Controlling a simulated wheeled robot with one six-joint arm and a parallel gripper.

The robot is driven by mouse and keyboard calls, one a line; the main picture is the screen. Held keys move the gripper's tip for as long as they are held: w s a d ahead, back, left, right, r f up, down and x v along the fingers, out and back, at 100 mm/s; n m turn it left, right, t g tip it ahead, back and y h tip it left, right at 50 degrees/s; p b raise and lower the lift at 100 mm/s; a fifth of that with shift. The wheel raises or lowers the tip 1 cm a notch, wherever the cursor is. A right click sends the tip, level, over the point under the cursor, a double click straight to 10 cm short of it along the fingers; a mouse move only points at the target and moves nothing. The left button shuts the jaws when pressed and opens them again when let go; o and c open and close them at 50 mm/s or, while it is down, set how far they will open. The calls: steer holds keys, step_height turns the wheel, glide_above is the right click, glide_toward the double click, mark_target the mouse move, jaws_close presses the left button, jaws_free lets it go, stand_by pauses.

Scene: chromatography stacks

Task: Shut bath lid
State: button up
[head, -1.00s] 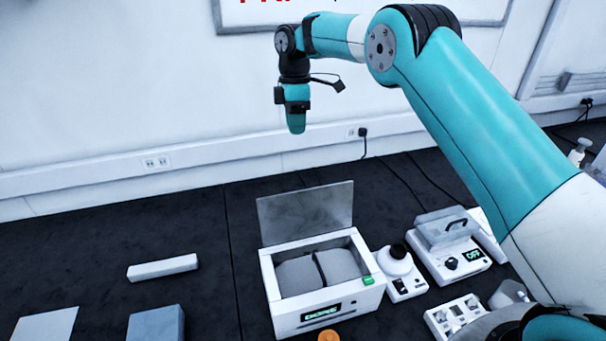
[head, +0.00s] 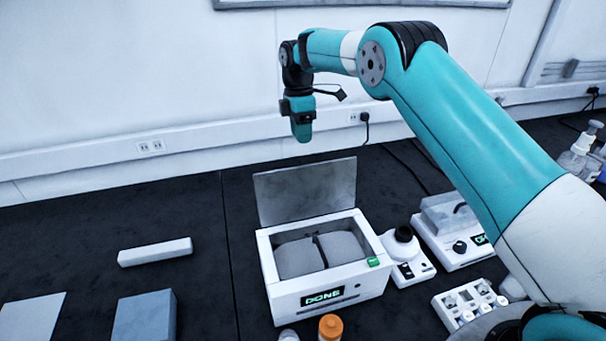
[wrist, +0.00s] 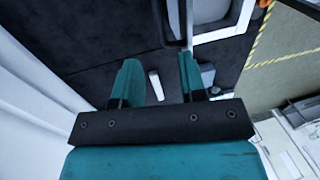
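The bath (head: 330,290) is a white box with a green-lit display reading DONE, in the middle of the head view. Its grey lid (head: 306,190) stands raised at the back edge, so the bath is open. Two grey rounded forms show inside. My gripper (head: 302,138) hangs pointing down, above and apparently behind the raised lid, touching nothing that I can see. In the wrist view my gripper (wrist: 160,72) has its two teal fingers spread with nothing between them. Part of the bath (wrist: 225,30) shows at the top of that view.
A small white device (head: 408,262) and a clear-covered instrument (head: 455,230) stand right of the bath. An orange-capped bottle (head: 330,327) stands close in front. A white bar (head: 155,251) and a grey-blue block (head: 145,315) lie left. The wall runs behind; dark bench between is clear.

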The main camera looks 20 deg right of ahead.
steer(key=p, duration=0.3)
glide_toward(306, 189)
steer(key=w+f, duration=0.2)
steer(key=f, duration=0.1)
steer(key=w+f, duration=0.1)
steer(key=f, duration=0.1)
steer(key=shift+w+d, duration=0.15)
steer(key=shift+d, duration=0.2)
jaws_close()
